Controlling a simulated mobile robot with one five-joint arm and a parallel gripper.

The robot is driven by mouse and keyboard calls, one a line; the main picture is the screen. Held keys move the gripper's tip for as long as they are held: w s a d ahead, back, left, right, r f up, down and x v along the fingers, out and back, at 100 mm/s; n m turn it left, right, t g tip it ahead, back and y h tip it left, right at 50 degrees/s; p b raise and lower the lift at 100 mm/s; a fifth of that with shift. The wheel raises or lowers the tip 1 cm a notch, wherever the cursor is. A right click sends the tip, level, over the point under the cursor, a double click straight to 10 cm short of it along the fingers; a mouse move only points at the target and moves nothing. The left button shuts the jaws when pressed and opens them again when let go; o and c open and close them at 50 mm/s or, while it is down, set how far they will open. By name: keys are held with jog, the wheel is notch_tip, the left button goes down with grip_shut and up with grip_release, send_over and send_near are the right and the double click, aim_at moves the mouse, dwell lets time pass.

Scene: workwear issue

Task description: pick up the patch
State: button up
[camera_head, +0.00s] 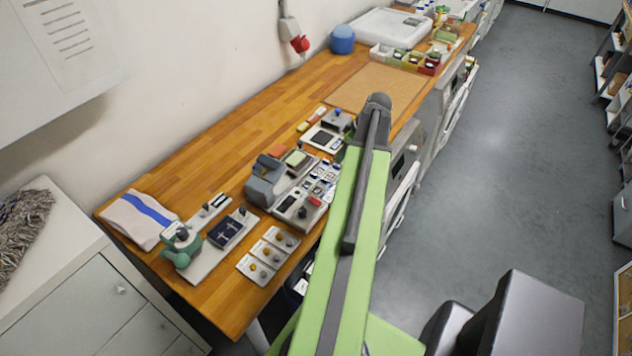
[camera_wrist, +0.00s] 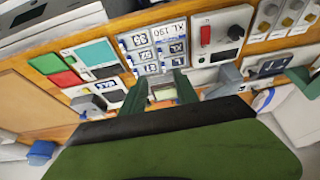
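My gripper (camera_wrist: 160,84) is open in the wrist view, its two dark green fingers apart. Between and beyond them shows a small pale green piece (camera_wrist: 163,93) with a reddish edge. It seems to lie below the fingers, not held. In the head view a pale green flat piece (camera_head: 295,158) lies on a grey device (camera_head: 264,184); it may be the same piece. I cannot tell for certain which thing is the patch. White label cards with dark print (camera_wrist: 137,41) lie just beyond the fingers. In the head view my arm hides the gripper.
The wooden bench (camera_head: 175,164) carries several devices. A panel with round knobs (camera_head: 268,254) and a green-handled device (camera_head: 181,245) stand at its near end. A brown mat (camera_head: 376,87) lies farther back, near a blue round container (camera_head: 342,39). Bare wood runs along the wall.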

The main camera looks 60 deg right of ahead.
jog(key=b, duration=1.1)
send_near(324, 179)
jog(key=x, duration=0.3)
jog(key=shift+s+d+f, duration=0.1)
jog(key=shift+s+d, duration=0.05)
jog(key=shift+s, duration=0.1)
jog(key=shift+w+f, duration=0.2)
jog(key=shift+f, duration=0.05)
jog(key=shift+r, duration=0.1)
jog(key=b+x, duration=0.5)
jog(key=shift+w, duration=0.15)
grip_shut()
